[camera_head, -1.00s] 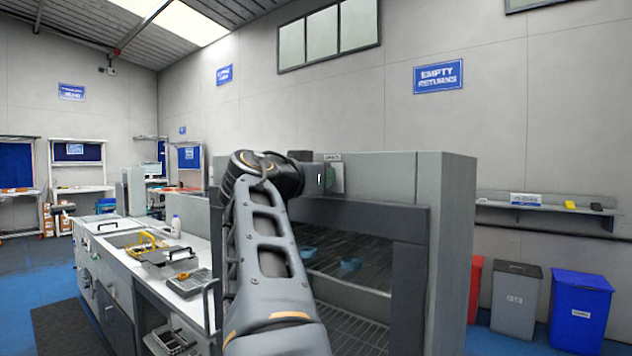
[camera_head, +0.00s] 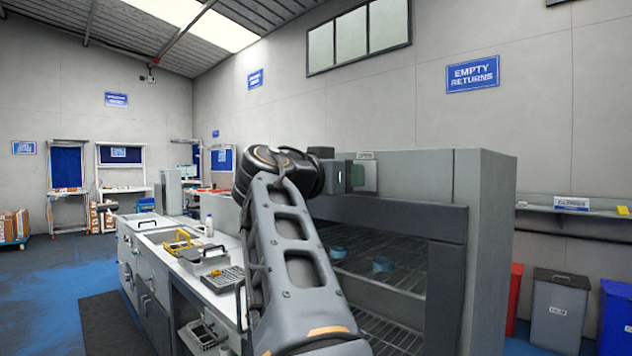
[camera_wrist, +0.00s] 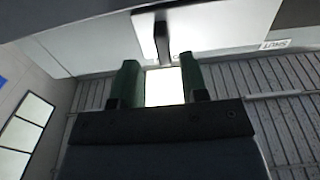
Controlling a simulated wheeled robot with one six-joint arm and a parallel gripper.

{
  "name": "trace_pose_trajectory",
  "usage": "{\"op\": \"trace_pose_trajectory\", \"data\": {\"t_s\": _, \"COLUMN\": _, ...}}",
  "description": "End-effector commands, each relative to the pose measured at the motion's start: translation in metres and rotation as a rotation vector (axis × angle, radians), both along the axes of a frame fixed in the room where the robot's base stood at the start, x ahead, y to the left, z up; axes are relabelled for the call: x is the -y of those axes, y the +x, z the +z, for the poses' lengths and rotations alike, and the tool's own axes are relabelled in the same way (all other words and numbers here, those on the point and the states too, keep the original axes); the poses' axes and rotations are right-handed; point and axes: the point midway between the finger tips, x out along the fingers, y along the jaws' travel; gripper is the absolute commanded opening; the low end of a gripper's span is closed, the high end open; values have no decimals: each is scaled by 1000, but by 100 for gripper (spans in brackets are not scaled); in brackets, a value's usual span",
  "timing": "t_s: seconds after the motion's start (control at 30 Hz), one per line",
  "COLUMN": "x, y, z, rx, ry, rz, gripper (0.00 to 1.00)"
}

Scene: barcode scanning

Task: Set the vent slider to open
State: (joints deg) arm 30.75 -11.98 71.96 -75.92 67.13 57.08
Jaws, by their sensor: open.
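In the wrist view, a dark slider knob (camera_wrist: 161,42) stands out from a pale plate (camera_wrist: 222,22). A small label reading SHUT (camera_wrist: 275,44) appears upside down to its right. My gripper (camera_wrist: 158,74) has its two green fingers apart and nothing between them but a bright patch. The knob lies just beyond the fingertips, roughly in line with the gap, and appears not gripped. In the head view, the grey plate (camera_head: 370,174) is on the upper front of the grey cabinet, and my gripper (camera_head: 357,175) is in front of it, mostly hiding the knob.
A bench (camera_head: 160,232) with trays and a yellow-handled item runs to the left. Bins (camera_head: 560,308) stand at the right.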

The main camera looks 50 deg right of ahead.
Motion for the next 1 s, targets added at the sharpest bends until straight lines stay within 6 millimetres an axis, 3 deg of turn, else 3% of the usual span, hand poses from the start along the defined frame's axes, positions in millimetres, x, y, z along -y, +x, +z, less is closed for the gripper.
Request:
{"op": "trace_pose_trajectory", "data": {"t_s": 0.2, "x": -45, "y": 4, "z": -2, "rx": 2, "ry": 0, "rz": 7, "gripper": 40}}
{"op": "trace_pose_trajectory", "data": {"t_s": 0.5, "x": -86, "y": 6, "z": -1, "rx": 1, "ry": 0, "rz": 2, "gripper": 40}}
{"op": "trace_pose_trajectory", "data": {"t_s": 0.7, "x": -98, "y": 6, "z": 0, "rx": 1, "ry": 1, "rz": -1, "gripper": 40}}
{"op": "trace_pose_trajectory", "data": {"t_s": 1.0, "x": -101, "y": 6, "z": 0, "rx": 1, "ry": 1, "rz": -2, "gripper": 40}}
